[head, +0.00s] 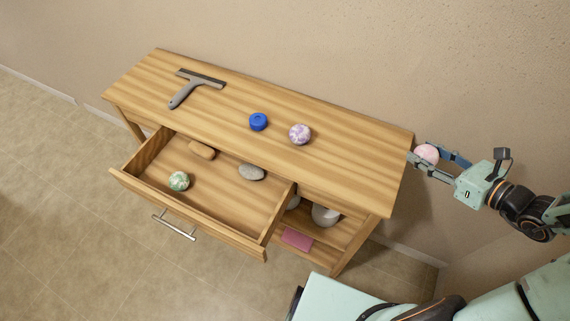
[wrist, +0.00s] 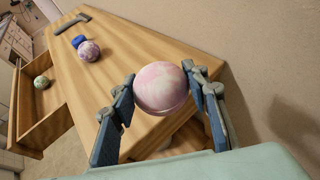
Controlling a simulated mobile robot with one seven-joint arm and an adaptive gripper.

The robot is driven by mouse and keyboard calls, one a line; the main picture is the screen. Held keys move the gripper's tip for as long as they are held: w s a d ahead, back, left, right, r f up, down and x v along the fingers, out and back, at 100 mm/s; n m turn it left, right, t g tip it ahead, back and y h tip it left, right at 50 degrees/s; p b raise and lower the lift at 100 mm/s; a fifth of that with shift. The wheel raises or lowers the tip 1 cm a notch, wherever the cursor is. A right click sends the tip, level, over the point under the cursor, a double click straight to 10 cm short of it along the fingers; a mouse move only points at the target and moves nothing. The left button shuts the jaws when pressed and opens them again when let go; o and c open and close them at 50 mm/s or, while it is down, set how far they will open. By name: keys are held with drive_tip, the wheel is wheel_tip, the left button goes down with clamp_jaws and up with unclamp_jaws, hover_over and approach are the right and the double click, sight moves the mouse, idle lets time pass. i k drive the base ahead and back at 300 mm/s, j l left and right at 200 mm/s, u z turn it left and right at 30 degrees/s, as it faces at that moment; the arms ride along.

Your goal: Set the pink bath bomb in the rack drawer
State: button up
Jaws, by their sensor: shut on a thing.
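The pink bath bomb (wrist: 161,88) is a pale pink ball held between the blue-grey fingers of my gripper (head: 424,158). The bath bomb also shows in the head view (head: 428,153). My gripper is shut on it, just off the right end of the wooden rack, around the height of its top. The rack drawer (head: 187,219) is pulled open at the front left. Inside it lie a green-and-white ball (head: 179,181), a tan oval bar (head: 202,150) and a grey stone-like oval (head: 251,172), with bare floor between them.
On the rack top (head: 345,155) are a squeegee (head: 193,86), a blue round item (head: 258,121) and a purple-white ball (head: 299,134). A lower shelf holds a pale round object (head: 325,215) and a pink flat item (head: 297,239). The wall runs close behind the rack.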

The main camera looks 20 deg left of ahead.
sight(235, 211)
drive_tip(key=k+j, duration=0.1)
drive_tip(key=j, duration=0.35)
drive_tip(key=k+j, duration=0.1)
drive_tip(key=j, duration=0.35)
drive_tip(key=k+j+z, duration=0.1)
drive_tip(key=j, duration=0.35)
drive_tip(key=k+j, duration=0.15)
drive_tip(key=j, duration=0.3)
drive_tip(key=k+j, duration=0.1)
drive_tip(key=j, duration=0.3)
drive_tip(key=k+j, duration=0.15)
drive_tip(key=j, duration=0.3)
drive_tip(key=k+j+z, duration=0.1)
drive_tip(key=j, duration=0.35)
